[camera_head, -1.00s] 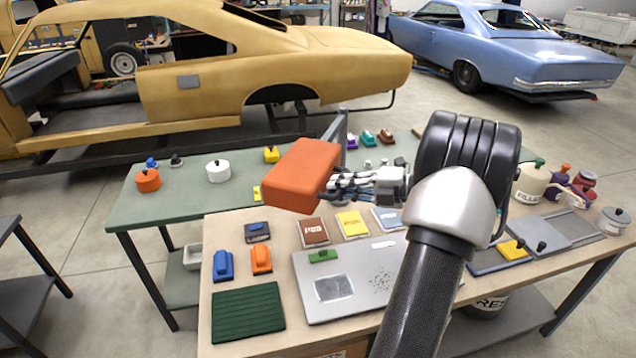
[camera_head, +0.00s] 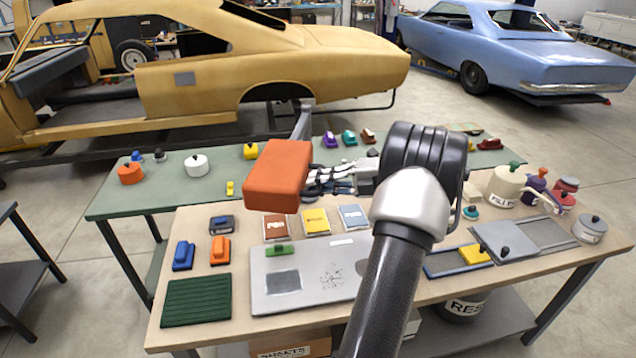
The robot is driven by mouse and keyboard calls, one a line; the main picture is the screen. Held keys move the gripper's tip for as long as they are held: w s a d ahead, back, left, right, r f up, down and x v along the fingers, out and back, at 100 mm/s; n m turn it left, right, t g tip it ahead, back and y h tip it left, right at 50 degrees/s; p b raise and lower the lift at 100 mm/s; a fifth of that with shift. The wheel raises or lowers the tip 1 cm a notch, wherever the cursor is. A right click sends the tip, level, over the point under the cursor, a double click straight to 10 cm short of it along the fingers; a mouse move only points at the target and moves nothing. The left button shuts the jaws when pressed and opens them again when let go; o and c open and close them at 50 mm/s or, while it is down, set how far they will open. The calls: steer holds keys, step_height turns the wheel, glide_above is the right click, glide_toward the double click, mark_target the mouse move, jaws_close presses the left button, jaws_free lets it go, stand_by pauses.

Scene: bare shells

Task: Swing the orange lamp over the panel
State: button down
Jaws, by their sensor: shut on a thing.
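The orange lamp (camera_head: 276,174) is a boxy orange head in the middle of the view, raised above the tables. A grey bar (camera_head: 303,122) shows behind its upper right corner. My gripper (camera_head: 318,181) is shut on the lamp's right edge; the fingertips are partly hidden. The panel is a silver-grey sheet (camera_head: 340,255) with a dark square and a speckled patch, lying on the wooden table. In the picture the lamp is above the panel's far left part; I cannot tell whether it is directly over it. My arm hides the panel's right end.
A green clip-like block (camera_head: 277,250) lies on the panel. A dark green ribbed mat (camera_head: 196,301), blue block (camera_head: 183,256) and orange block (camera_head: 220,249) lie left of it. Small cards lie behind it. Canisters (camera_head: 503,185) stand at the right. A green table (camera_head: 130,197) is behind.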

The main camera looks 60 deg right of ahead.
steer(key=c, duration=1.6)
jaws_free()
steer(key=v, duration=1.2)
